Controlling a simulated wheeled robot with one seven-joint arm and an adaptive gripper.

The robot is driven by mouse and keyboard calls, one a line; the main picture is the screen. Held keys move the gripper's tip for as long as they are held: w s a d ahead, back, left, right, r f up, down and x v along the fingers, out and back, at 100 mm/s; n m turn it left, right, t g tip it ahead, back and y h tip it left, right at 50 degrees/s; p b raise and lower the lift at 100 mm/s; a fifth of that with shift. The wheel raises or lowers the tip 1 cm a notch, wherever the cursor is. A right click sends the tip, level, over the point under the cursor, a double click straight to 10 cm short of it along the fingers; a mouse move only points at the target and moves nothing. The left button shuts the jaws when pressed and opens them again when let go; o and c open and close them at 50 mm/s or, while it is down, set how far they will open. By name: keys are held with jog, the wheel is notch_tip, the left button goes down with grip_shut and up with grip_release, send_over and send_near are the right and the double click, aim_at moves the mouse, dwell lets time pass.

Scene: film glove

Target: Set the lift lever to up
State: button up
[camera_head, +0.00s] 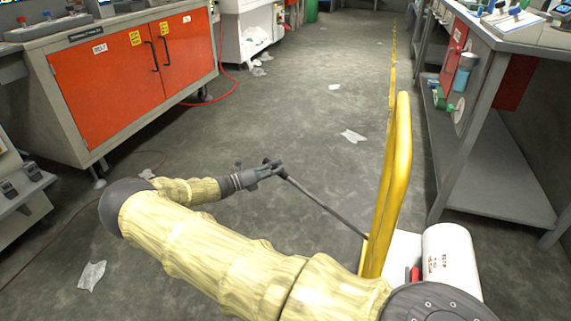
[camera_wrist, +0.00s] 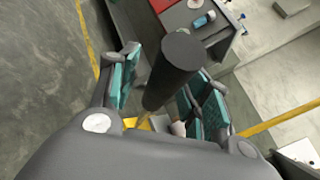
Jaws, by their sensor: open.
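The lift lever (camera_head: 320,204) is a long dark rod in the head view. It slants from beside the foot of the yellow rail, up and left to my gripper (camera_head: 270,168). In the wrist view the lever's thick round end (camera_wrist: 182,48) stands between the two teal-padded fingers of my gripper (camera_wrist: 168,78). The fingers are open, one on each side of the rod. I cannot tell whether either pad touches it. The lever's lower end is hidden behind the yellow rail in the head view.
A tall yellow rail (camera_head: 391,190) stands right of the lever, with a white cylinder (camera_head: 448,263) beyond it. An orange-doored cabinet (camera_head: 135,65) is at the left, a grey workbench (camera_head: 490,160) at the right. Open floor lies between, with scattered plastic scraps (camera_head: 352,136).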

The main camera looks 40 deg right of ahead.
jog(key=shift+w+a+f, duration=0.1)
jog(key=shift+a+f, duration=0.05)
jog(key=shift+a, duration=0.35)
jog(key=r+v, duration=0.1)
jog(key=v, duration=1)
jog(key=shift+f, duration=0.4)
jog(key=shift+w, duration=0.1)
